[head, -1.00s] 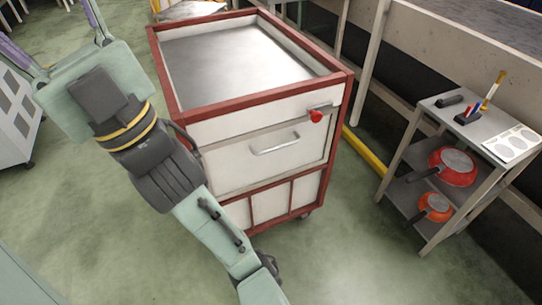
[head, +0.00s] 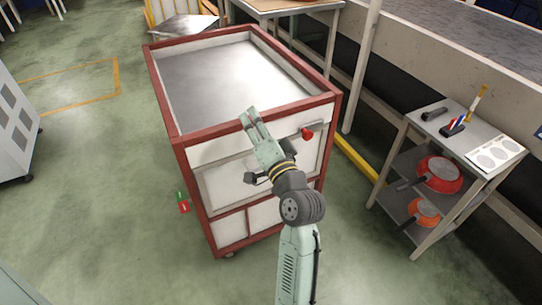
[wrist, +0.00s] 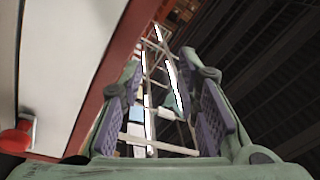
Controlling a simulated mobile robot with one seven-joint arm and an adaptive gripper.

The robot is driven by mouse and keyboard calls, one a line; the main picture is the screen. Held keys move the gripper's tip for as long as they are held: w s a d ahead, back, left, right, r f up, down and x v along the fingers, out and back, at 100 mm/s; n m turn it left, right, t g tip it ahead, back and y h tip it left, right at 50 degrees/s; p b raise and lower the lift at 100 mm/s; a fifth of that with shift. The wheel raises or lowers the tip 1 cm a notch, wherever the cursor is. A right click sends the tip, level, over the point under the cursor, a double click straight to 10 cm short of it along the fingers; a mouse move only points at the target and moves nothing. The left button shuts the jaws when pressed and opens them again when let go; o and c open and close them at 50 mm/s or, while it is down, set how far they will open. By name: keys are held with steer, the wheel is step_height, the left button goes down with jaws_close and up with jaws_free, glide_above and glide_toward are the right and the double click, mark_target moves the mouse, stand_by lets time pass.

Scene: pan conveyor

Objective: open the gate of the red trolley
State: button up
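The red trolley (head: 178,138) has a red frame, white panels and an open metal-lined top. Its gate (head: 211,190) is the white front panel, which looks shut. A red knob (head: 307,134) sits on a bar near the gate's upper right; it also shows at the left edge of the wrist view (wrist: 16,138). My gripper (head: 247,115) appears in front of the trolley's upper front, left of the knob. In the wrist view my gripper (wrist: 160,62) is open, with nothing between its purple-padded fingers. My arm hides the gate's handle.
A grey shelf stand (head: 404,133) with red and orange pans stands to the right. A small red-and-green object (head: 183,203) shows left of the trolley. The floor at left is mostly clear.

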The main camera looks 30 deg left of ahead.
steer(key=s+d+f+m+g+h+p, duration=0.1)
steer(key=d+f+m+g+h, duration=0.15)
steer(key=d+f, duration=0.4)
steer(key=s+d+f+m+g+h+p, duration=0.1)
steer(key=d+f+m, duration=0.3)
steer(key=f, duration=0.5)
steer(key=shift+y, duration=0.25)
steer(key=p+x, duration=0.1)
steer(key=x, duration=1)
steer(key=shift+p, duration=0.35)
steer(key=shift+c, duration=0.5)
jaws_close()
